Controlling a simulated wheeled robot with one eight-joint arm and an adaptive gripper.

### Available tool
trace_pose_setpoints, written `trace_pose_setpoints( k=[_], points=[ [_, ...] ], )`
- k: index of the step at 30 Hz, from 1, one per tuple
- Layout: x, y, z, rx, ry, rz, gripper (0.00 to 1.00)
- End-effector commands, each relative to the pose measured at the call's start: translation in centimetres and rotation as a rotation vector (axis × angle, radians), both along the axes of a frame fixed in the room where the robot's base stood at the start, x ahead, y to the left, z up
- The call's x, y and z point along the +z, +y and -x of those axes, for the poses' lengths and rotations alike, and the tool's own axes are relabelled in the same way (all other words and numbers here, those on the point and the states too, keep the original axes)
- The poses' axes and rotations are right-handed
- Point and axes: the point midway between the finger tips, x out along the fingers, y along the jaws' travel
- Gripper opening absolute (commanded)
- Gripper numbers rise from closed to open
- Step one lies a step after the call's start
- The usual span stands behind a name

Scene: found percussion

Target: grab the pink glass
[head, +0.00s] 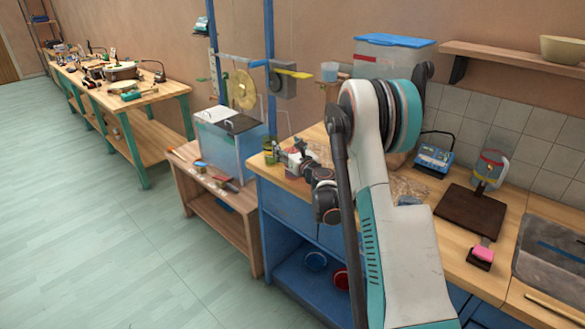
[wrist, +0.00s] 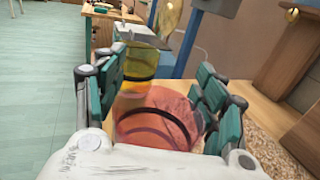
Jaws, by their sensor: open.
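The pink glass (wrist: 172,112) is see-through with a dark band. In the wrist view it sits between the two teal-padded fingers of my gripper (wrist: 162,70), which are apart on either side of it. I cannot tell whether either finger touches it. A yellow see-through glass (wrist: 136,68) shows just beyond it and partly overlaps it. In the head view my gripper (head: 285,157) is low over the left end of the wooden counter (head: 262,167). The pink glass cannot be made out clearly there, behind my gripper and arm.
A clear bin (head: 222,148) stands on a lower bench left of the counter. A brass disc (head: 242,90) hangs from a blue frame behind. To the right are a blue device (head: 434,156), a dark board (head: 470,216) and a sink (head: 552,248). Floor at left is clear.

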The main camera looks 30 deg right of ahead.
Motion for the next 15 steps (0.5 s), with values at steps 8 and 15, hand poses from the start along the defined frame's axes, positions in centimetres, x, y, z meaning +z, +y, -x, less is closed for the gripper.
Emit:
trace_pose_setpoints(
  k=[8, 15],
  points=[
    [-0.01, 0.0, 0.02, 0.0, 0.0, 0.0, 0.02],
    [-0.02, 0.0, 0.02, 0.0, 0.0, 0.0, 0.0]
  ],
)
